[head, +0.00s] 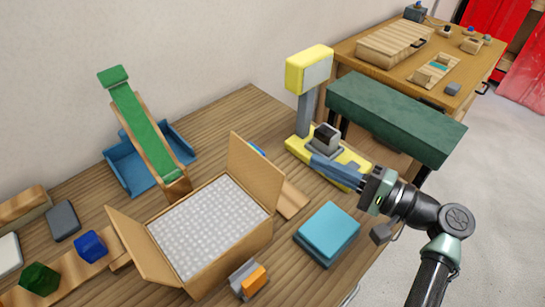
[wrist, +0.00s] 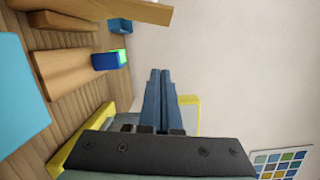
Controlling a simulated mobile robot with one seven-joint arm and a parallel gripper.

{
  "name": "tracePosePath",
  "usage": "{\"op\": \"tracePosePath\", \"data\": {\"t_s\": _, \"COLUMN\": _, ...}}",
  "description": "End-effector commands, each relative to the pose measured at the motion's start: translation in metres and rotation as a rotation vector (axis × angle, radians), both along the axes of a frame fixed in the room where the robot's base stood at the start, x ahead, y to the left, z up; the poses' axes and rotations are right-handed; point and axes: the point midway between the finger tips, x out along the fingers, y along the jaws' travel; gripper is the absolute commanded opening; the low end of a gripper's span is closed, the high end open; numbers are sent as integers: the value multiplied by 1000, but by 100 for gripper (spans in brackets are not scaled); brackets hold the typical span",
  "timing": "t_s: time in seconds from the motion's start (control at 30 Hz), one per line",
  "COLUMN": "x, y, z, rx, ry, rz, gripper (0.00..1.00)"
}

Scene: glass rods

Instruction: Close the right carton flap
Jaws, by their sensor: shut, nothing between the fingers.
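An open cardboard carton (head: 229,258) filled with pale textured packing stands on the wooden table. Its right flap (head: 253,170) stands up steeply from the carton's right edge. Its left flap (head: 138,244) leans outward. My gripper (head: 314,160) is to the right of the right flap, apart from it, low by the yellow machine's base. Its blue fingers are shut with nothing between them, as the wrist view also shows (wrist: 160,75). A tan panel at the top of the wrist view (wrist: 110,12) may be the right flap; I cannot be sure.
A yellow machine (head: 308,72) with a grey post stands behind my gripper. A teal box (head: 328,231) lies in front of it. A wooden strip (head: 292,200) lies beside the carton. A blue tray with a green ramp (head: 140,125) is behind left. An orange-and-grey block (head: 253,281) is in front.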

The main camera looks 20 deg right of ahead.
Motion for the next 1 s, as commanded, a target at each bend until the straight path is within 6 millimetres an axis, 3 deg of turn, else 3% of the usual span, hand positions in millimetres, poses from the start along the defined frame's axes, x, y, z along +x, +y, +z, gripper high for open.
{"op": "tracePosePath", "data": {"t_s": 0.1, "x": -16, "y": -8, "z": -6, "rx": 93, "ry": -14, "rz": 11, "gripper": 0}}
{"op": "tracePosePath", "data": {"t_s": 0.23, "x": -13, "y": -5, "z": -4, "rx": 112, "ry": -18, "rz": 17, "gripper": 0}}
{"op": "tracePosePath", "data": {"t_s": 0.7, "x": 66, "y": 46, "z": 3, "rx": 106, "ry": -19, "rz": 18, "gripper": 0}}
{"op": "tracePosePath", "data": {"t_s": 1.0, "x": 54, "y": 77, "z": 11, "rx": 106, "ry": -18, "rz": 13, "gripper": 0}}
